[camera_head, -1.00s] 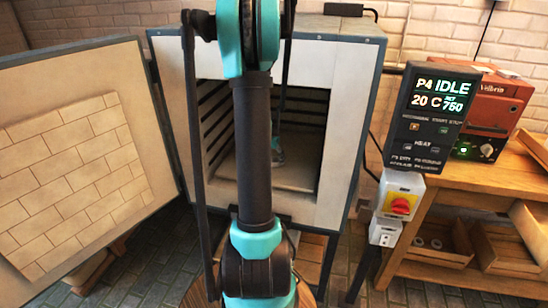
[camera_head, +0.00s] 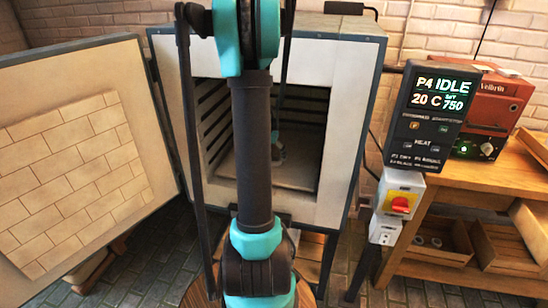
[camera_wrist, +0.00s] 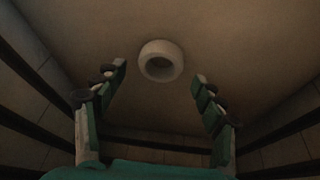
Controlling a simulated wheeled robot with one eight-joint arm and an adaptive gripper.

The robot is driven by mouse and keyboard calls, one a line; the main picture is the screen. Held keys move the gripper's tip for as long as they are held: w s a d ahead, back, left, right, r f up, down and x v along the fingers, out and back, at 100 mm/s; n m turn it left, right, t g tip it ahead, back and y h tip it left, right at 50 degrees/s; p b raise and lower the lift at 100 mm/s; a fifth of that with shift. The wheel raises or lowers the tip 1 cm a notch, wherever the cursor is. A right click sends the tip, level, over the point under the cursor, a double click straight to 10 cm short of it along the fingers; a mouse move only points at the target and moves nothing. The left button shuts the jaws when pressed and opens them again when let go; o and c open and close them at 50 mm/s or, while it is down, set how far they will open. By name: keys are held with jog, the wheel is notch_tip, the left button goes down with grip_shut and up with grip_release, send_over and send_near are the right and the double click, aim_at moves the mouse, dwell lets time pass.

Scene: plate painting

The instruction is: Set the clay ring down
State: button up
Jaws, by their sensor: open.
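The clay ring (camera_wrist: 161,68) is pale and round with a dark hole. It lies on the kiln floor (camera_wrist: 235,45) in the wrist view. My gripper (camera_wrist: 159,84) is open, with one finger to each side of the ring in the picture. Gaps show between the ring and both fingers, and nothing is held. In the head view the gripper (camera_head: 277,150) is small and partly hidden inside the open kiln (camera_head: 335,190). The ring cannot be made out there, as my arm covers part of the opening.
The kiln's side walls stand close around the gripper. The brick-lined kiln door (camera_head: 75,170) is swung open at left. A control box (camera_head: 428,115) reading IDLE and 20 C stands at right. A wooden bench (camera_head: 480,195) behind it holds an orange machine (camera_head: 495,100) and, below, trays with small rings.

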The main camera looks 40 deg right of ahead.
jog(key=w+v, duration=0.1)
jog(key=v, duration=0.4)
jog(key=s+a+n+t+y, duration=0.1)
jog(key=s+a+n, duration=0.15)
jog(key=a, duration=0.65)
jog(key=s+a+n+y, duration=0.1)
jog(key=s+a+n, duration=0.15)
jog(key=a, duration=0.55)
jog(key=s+a+f+n+y, duration=0.1)
jog(key=s+a+f+n, duration=0.1)
jog(key=s+a, duration=0.3)
jog(key=s+a+f+n+t+y, duration=0.1)
jog(key=s+a+n, duration=0.4)
jog(key=a, duration=0.5)
jog(key=shift+s+a+f, duration=0.35)
jog(key=shift+s+f, duration=0.3)
jog(key=shift+f, duration=0.15)
jog(key=shift+c, duration=0.3)
